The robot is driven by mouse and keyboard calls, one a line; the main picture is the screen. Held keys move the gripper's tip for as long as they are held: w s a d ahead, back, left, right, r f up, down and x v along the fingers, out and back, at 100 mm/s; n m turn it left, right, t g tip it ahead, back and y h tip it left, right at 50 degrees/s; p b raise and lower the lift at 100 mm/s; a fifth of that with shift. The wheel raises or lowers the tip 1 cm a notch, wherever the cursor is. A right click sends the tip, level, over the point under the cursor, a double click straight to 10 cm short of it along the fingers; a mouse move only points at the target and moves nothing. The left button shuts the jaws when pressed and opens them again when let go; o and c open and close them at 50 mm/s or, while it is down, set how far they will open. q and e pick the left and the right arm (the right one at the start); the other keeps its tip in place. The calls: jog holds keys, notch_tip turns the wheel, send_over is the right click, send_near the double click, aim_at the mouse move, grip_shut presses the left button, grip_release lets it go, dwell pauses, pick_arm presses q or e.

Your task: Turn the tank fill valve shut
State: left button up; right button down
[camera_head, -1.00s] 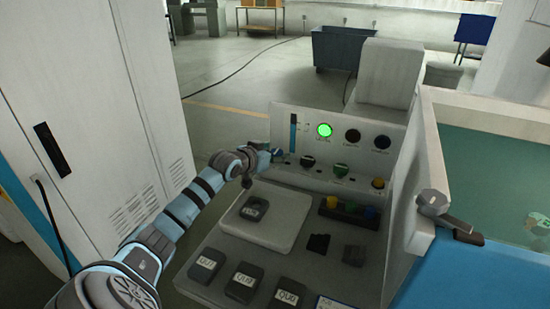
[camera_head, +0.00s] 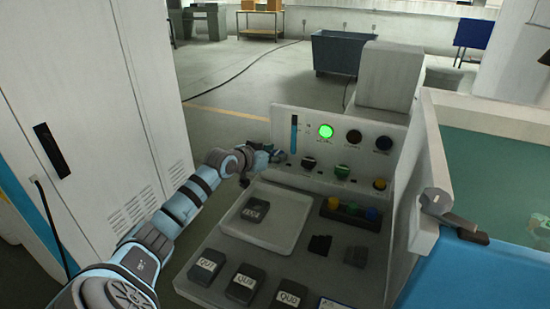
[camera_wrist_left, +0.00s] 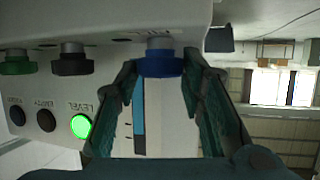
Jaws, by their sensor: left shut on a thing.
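The upright control panel (camera_head: 330,170) stands at the back of the work surface. My left gripper (camera_head: 266,156) reaches its lower left part. In the left wrist view a blue knob (camera_wrist_left: 160,64) sits between the two dark fingers, and my left gripper (camera_wrist_left: 165,90) is shut on it. A blue level gauge (camera_head: 294,134) and a lit green lamp (camera_head: 326,131) are on the panel. The lamp, marked LEVEL, also shows in the wrist view (camera_wrist_left: 81,126). My right gripper is not in view.
Other knobs are beside the gripped one, including a black knob (camera_head: 309,163) and a green knob (camera_head: 342,171). A white tray (camera_head: 262,239) and several dark labelled blocks lie in front. The tank (camera_head: 427,155) is at right, a white cabinet (camera_head: 95,110) at left.

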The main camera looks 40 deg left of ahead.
pick_arm(q)
jog(key=m+h+b, duration=0.2)
jog(key=b, duration=0.2)
jog(key=m+h+b, duration=0.2)
jog(key=h+b, duration=0.1)
jog(key=b, duration=0.1)
jog(key=shift+w+a+f, duration=0.1)
jog(key=shift+a+f, duration=0.05)
jog(key=shift+a, duration=0.25)
jog(key=shift+a+r+m+g+h+b, duration=0.1)
jog(key=shift+r+m+g+h+b, duration=0.1)
jog(key=shift+m+g+h+b, duration=0.8)
jog(key=shift+m+h, duration=0.4)
jog(key=o, duration=1.1)
jog(key=shift+w, duration=0.1)
jog(key=shift+o, duration=0.2)
jog(key=shift+a, duration=0.1)
